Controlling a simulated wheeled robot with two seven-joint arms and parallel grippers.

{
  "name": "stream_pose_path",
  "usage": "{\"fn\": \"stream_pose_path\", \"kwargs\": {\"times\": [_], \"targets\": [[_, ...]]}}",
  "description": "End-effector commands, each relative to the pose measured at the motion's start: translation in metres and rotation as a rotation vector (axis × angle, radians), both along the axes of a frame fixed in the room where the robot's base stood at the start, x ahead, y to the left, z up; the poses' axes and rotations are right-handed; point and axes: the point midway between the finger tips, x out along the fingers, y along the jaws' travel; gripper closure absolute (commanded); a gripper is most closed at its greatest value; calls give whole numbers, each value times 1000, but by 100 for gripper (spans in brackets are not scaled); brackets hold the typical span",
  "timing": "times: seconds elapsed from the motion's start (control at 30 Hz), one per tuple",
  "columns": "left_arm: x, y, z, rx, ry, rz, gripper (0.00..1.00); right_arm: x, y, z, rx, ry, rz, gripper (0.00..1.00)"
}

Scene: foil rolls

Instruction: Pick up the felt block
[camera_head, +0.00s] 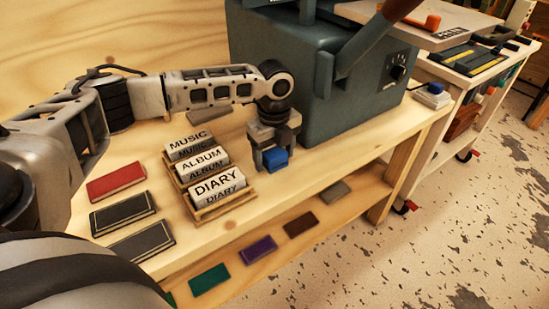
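A small blue block (275,159), which I take to be the felt block, is on the wooden bench or just above it, right of the foil rolls. My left gripper (274,151) points down over it, with its fingers around the block's sides. The fingers hide part of the block, and I cannot tell whether they press on it. My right gripper is not in view.
Foil rolls labelled MUSIC (189,143), ALBUM (203,163) and DIARY (217,187) stand left of the gripper. A grey-green machine (320,105) stands close behind it. Red (116,182) and dark books lie at left; a lower shelf holds several more.

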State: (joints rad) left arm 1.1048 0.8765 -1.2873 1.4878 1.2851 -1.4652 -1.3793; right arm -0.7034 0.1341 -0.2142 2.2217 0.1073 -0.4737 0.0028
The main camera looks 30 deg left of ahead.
Motion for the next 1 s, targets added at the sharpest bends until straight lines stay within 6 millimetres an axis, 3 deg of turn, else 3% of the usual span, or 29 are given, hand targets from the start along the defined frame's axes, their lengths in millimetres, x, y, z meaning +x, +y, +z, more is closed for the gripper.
{"fn": "stream_pose_path", "kwargs": {"times": [0.03,0.13,0.47,1.0], "targets": [[0,0,0,0,0,0,47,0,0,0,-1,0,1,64],[0,0,0,0,0,0,73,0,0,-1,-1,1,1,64],[0,0,5,0,-1,0,73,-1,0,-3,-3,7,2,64],[1,0,94,0,-1,-1,73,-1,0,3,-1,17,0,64]]}}
